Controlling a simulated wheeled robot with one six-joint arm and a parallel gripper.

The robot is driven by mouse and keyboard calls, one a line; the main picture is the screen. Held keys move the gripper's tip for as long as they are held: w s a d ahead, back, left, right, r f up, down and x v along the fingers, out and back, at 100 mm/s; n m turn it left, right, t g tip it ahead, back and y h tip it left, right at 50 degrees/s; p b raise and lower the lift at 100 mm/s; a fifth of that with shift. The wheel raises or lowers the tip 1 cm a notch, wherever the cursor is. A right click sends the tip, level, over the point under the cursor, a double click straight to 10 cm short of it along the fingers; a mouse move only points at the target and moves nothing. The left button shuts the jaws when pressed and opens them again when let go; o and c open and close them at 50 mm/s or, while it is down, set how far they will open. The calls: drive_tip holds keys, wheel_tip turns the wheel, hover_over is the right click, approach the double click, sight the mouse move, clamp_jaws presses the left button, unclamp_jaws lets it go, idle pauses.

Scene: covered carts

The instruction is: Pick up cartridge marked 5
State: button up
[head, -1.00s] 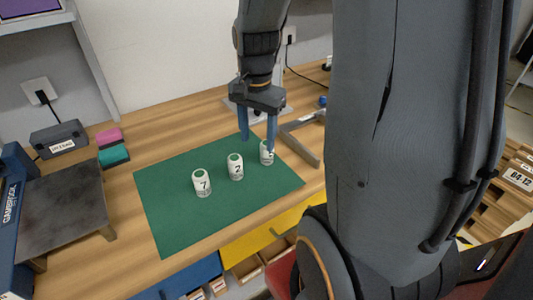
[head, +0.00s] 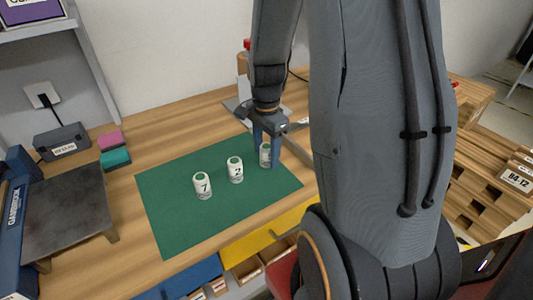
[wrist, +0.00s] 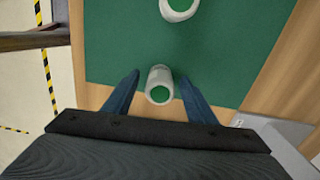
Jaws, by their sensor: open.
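The left one (head: 203,187) reads 7 and the middle one (head: 236,170) seems to read 2. The right cartridge (head: 265,157) is partly covered by my fingers, and I cannot read its mark. My gripper (head: 267,146) is open, pointing down, with its blue fingers on either side of this right cartridge. In the wrist view my gripper (wrist: 159,74) has the right cartridge (wrist: 160,80) between its fingers, with gaps on both sides. Another cartridge (wrist: 180,6) shows at the top edge there.
A dark raised plate (head: 65,205), a grey labelled box (head: 61,141) and pink (head: 109,138) and teal (head: 115,158) blocks are on the left of the wooden bench. A wall stands behind. The mat's left part is clear.

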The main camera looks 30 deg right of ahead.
drive_tip(key=shift+f, duration=0.3)
drive_tip(key=c, duration=1.2)
drive_tip(key=shift+r, duration=0.1)
